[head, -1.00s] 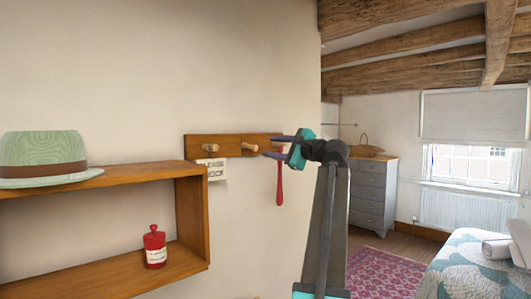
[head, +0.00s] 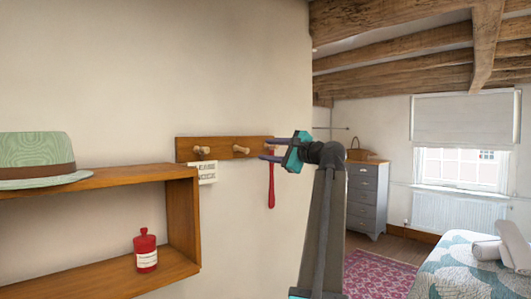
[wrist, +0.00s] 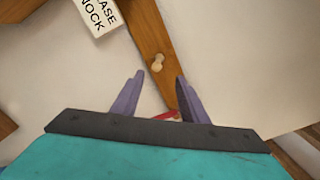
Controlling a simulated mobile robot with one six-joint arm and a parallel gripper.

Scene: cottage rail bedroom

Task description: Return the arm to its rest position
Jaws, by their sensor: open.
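My gripper (head: 268,149) is at the end of my raised arm, in front of the wooden peg rail (head: 222,149) on the wall. Its purple fingers point left, towards the rail. In the wrist view my gripper (wrist: 160,77) is open, with nothing held between the fingers. A red long-handled thing (head: 271,188) hangs at the right end of the rail, just below the fingers. In the wrist view a bit of red (wrist: 168,115) shows between the finger bases; the rest is hidden behind the gripper body.
A white sign (head: 203,172) hangs from the rail's left peg. A wooden shelf (head: 183,220) at left bears a green hat (head: 35,155) and a red bottle (head: 146,251). A grey dresser (head: 367,200) and a bed (head: 455,270) stand to the right, with a rug (head: 375,275) between.

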